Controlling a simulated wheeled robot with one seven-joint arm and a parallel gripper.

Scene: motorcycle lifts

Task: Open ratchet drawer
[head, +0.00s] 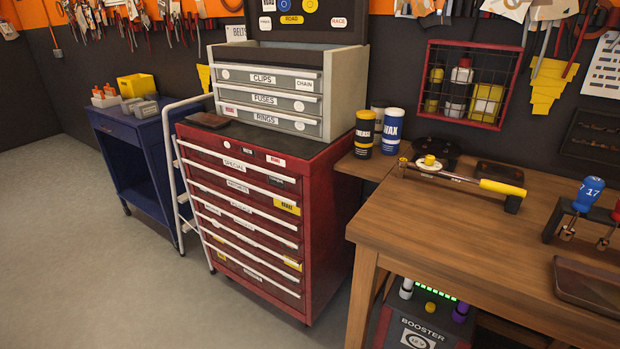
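A red tool cabinet (335,215) stands in the middle of the head view, with its drawer front facing the lower left. Its drawers are stacked, each with a long white handle bar, and all look shut. The top drawer label (234,163) seems to read "SPECIAL". The second drawer label (237,184) and the ones below are too small to read surely, so I cannot tell which drawer is for ratchets. A grey top chest (345,90) with drawers marked CLIPS, FUSES and RINGS sits on the cabinet. My gripper is not in view.
A white rail frame (177,165) stands by the cabinet's left front edge, beside a blue cart (128,135). A wooden workbench (450,235) with tools is at the right, with a booster box (415,325) below. The grey floor (85,255) in front is clear.

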